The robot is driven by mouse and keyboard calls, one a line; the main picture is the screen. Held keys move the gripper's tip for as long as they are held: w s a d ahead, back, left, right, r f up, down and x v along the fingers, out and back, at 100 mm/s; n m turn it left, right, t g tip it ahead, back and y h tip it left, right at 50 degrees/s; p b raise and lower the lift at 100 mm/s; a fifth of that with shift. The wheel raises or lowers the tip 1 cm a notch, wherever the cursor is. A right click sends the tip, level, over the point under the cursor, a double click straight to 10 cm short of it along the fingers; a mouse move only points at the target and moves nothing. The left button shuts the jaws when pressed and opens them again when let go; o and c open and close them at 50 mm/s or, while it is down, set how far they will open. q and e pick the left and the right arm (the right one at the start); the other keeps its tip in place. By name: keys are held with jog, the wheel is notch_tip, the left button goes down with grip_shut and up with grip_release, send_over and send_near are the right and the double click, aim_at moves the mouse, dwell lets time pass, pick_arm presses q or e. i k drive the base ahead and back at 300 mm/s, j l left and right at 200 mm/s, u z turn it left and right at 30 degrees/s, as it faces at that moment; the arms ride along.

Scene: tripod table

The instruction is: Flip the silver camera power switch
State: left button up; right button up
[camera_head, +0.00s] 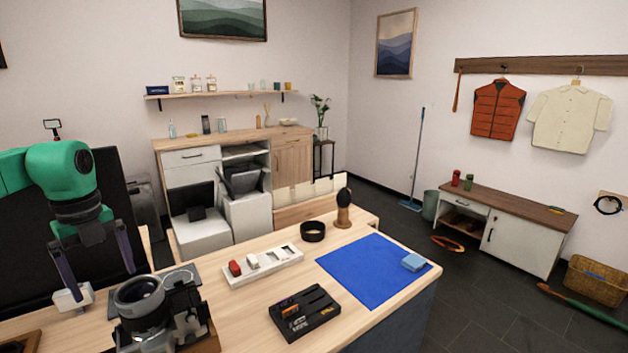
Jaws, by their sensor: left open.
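The silver-and-black camera (187,311) stands at the front left of the wooden table, its large lens (142,301) turned toward me. Its power switch is too small to make out. My left gripper (102,286) hangs from the green arm at the left, its two dark fingers pointing down and spread apart, with nothing between them. It is to the left of the camera, close to the lens in the picture; I see no clear contact. A small white block (73,298) shows at the left fingertip; I cannot tell whether they touch. My right gripper is out of view.
Right of the camera are a white tray (283,274) with small items, a black tray (318,322), a black ring (313,231) and a blue mat (362,275) with a light-blue block (413,262). A dark screen (118,205) stands behind my left arm.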

aim_at(188, 309)
jog(key=k+l, duration=0.2)
jog(key=k, duration=0.35)
jog(key=k+l, duration=0.2)
jog(key=k, duration=0.35)
jog(key=k+l, duration=0.25)
jog(key=k, duration=0.3)
